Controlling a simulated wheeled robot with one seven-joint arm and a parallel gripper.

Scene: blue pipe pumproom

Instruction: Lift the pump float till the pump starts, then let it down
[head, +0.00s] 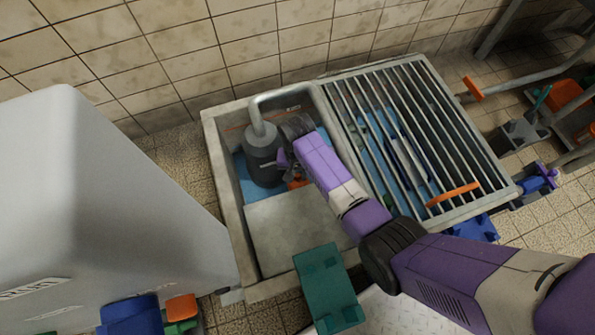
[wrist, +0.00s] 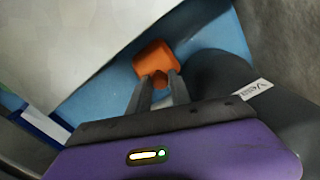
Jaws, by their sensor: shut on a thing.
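The pump (head: 264,155) is a dark grey cylinder with a pipe from its top, standing in the left part of a sunken concrete pit. The float (wrist: 155,60) is a small orange piece; in the wrist view my gripper (wrist: 160,82) has its two fingers shut on it. In the head view my gripper (head: 290,168) reaches down beside the pump's right side, and only a bit of the orange float (head: 297,183) shows under it. Blue water (wrist: 210,35) lies around the float and pump. Whether the float touches the water I cannot tell.
A pale cover plate (head: 290,232) fills the pit's near left part. A barred grate (head: 400,88) with an orange handle covers the right part. A large pale cabinet (head: 100,190) stands at left; a tiled wall (head: 230,45) is behind.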

